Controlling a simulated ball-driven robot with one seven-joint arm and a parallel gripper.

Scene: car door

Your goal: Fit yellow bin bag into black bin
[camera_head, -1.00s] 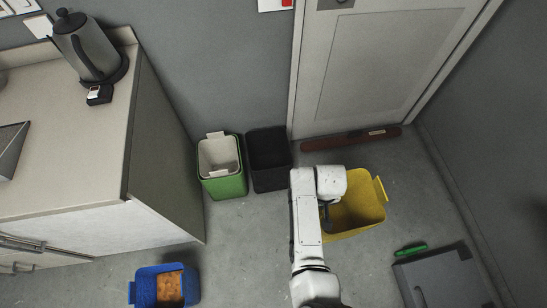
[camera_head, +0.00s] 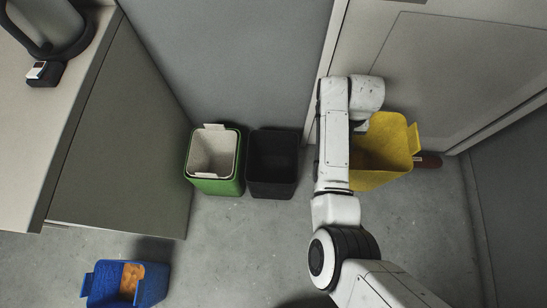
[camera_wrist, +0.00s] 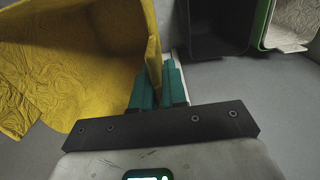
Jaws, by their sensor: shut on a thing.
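The yellow bin bag (camera_head: 386,150) is an open, box-shaped liner with a tab at its right rim. It is held right of the black bin in the head view and fills the left of the wrist view (camera_wrist: 75,60). My gripper (camera_wrist: 160,80) is shut on the edge of the bag with its green fingers. In the head view, my arm hides the fingers and the bag's left side. The black bin (camera_head: 273,178) stands on the floor by the wall, open and dark inside. It also shows at the top right of the wrist view (camera_wrist: 216,48), apart from the bag.
A green bin (camera_head: 232,187) with a whitish liner stands directly left of the black bin. A blue bin (camera_head: 154,284) with orange-brown contents is at the lower left. A counter (camera_head: 120,130) stands left. A dark red bar (camera_head: 430,161) lies by the door. The central floor is clear.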

